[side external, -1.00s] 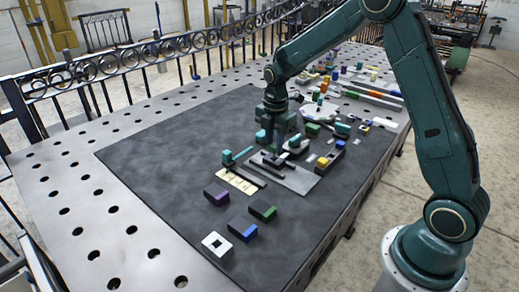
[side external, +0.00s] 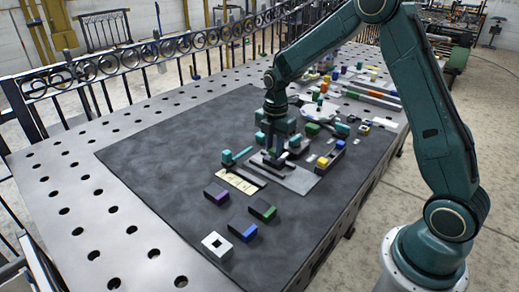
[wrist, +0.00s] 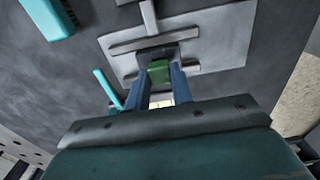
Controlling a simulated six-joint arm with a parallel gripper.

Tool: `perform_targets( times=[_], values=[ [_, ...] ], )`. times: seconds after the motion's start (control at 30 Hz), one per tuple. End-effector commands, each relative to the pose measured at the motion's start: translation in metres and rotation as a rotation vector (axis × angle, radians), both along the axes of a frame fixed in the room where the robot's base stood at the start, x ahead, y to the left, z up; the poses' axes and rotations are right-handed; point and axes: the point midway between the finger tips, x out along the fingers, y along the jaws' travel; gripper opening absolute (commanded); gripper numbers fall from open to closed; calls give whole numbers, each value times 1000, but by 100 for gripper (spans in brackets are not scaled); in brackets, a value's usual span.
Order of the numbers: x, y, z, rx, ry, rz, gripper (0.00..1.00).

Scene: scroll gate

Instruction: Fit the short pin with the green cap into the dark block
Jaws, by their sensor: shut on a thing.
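My gripper (wrist: 160,88) is shut on the green-capped pin (wrist: 158,72), with one blue finger on either side of the cap. In the side external view my gripper (side external: 272,154) is low over the grey plate (side external: 303,182). In the wrist view a dark block (wrist: 152,51) on the grey plate (wrist: 222,38) lies right at the green cap. The pin's shank is hidden below the cap, so I cannot tell whether it is inside the block or above it.
A teal bar with an upright end (side external: 228,157) stands left of the plate, beside a cream marked strip (side external: 236,183). Dark blocks with purple (side external: 217,195), blue (side external: 243,230) and green (side external: 263,210) ends lie in front, near a white square piece (side external: 217,245). The left mat is clear.

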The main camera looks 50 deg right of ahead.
Motion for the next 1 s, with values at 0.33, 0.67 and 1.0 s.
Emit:
perform_targets(
  times=[0.33,0.67,1.0],
  values=[
    [0,0,-5,0,-1,0,0],
    [0,0,-9,0,-1,0,0],
    [0,0,-12,0,-1,0,0]
  ],
)
